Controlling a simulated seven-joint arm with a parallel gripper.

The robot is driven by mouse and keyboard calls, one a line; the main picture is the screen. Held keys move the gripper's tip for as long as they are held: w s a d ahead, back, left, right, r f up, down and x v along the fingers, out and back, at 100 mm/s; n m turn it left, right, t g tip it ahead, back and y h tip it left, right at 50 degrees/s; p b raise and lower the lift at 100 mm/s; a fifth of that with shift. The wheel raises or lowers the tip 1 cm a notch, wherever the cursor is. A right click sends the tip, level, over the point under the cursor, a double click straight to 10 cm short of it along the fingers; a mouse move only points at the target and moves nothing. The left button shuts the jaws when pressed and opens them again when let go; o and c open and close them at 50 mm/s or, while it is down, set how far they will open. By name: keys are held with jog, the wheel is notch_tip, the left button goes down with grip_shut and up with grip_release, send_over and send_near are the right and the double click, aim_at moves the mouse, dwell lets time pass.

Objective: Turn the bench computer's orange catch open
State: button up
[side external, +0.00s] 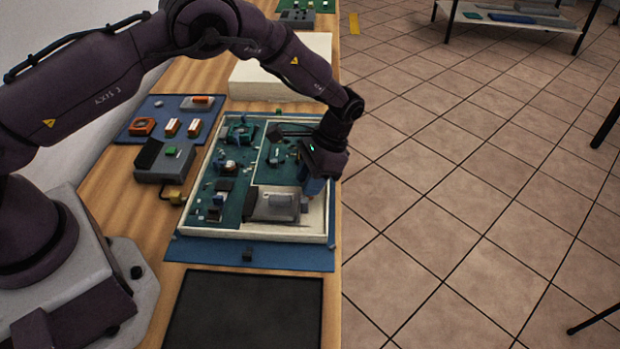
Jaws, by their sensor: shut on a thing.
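The bench computer is an open, pale-walled case (325,228) with dark green circuit boards (207,178) inside, on the wooden bench. My gripper (306,203) points down inside the case at its right side, near the front right corner. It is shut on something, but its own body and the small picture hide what. A blue part shows at its lower end; I cannot tell whether it belongs to the gripper. A silvery grey unit (275,203) lies just left of the fingers. I cannot make out the orange catch in or on the case.
A blue mat (150,108) at the back left holds an orange square part (143,126) and small orange-white parts. A grey box (163,160) stands left of the case. A white block (283,68) is behind it. A dark pad (245,310) lies in front. The bench edge is close on the right.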

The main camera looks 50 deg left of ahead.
jog(key=n+h, duration=0.1)
jog(key=n, duration=0.2)
jog(key=shift+a+r+n+h, duration=0.1)
jog(key=shift+n+h, duration=0.2)
jog(key=shift+n, duration=0.1)
jog(key=n+h, duration=0.1)
jog(key=n, duration=0.2)
jog(key=shift+a+n, duration=0.1)
jog(key=shift+n, duration=0.2)
jog(key=n+h, duration=0.1)
jog(key=n, duration=0.2)
jog(key=n+t+h, duration=0.1)
jog(key=n, duration=0.1)
jog(key=shift+a+n, duration=0.15)
jog(key=shift+n, duration=0.25)
jog(key=o, duration=0.9)
jog(key=v, duration=1.3)
jog(key=shift+s+a, duration=0.1)
jog(key=shift+a, duration=0.15)
